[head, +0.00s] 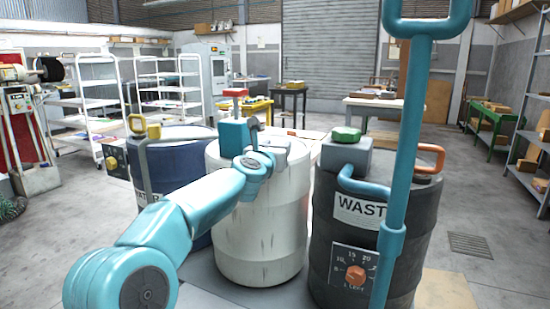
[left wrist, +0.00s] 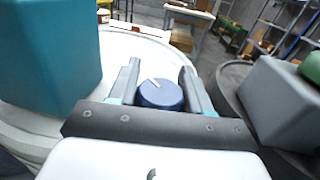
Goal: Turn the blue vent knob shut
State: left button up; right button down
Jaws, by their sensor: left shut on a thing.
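The blue vent knob (left wrist: 160,95), round with a white pointer line, shows in the left wrist view between my left gripper's two fingers. My left gripper (left wrist: 159,74) is shut on it. The pointer slants towards the upper left. In the head view my left arm reaches to the top of the white drum (head: 262,225), and the left gripper (head: 255,130) is there, partly hidden by its own wrist. The knob is hidden in the head view. My right gripper is in neither view.
A teal box (head: 235,134) with a red cap stands left of the left gripper. A black drum (head: 325,225) with a grey box and green knob (head: 347,135) stands right. A tall teal post (head: 409,130) rises before it. A blue drum (head: 180,160) stands left.

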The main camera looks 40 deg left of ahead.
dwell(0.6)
pick_arm(q)
jog(key=o, duration=1)
jog(key=shift+c, duration=0.2)
jog(key=shift+s+d, duration=0.1)
jog(key=shift+s+d+f+b, duration=0.1)
jog(key=shift+s+d+b, duration=0.05)
jog(key=shift+s+b, duration=0.3)
jog(key=b+v, duration=0.2)
jog(key=v, duration=1.3)
jog(key=shift+s+a, duration=0.2)
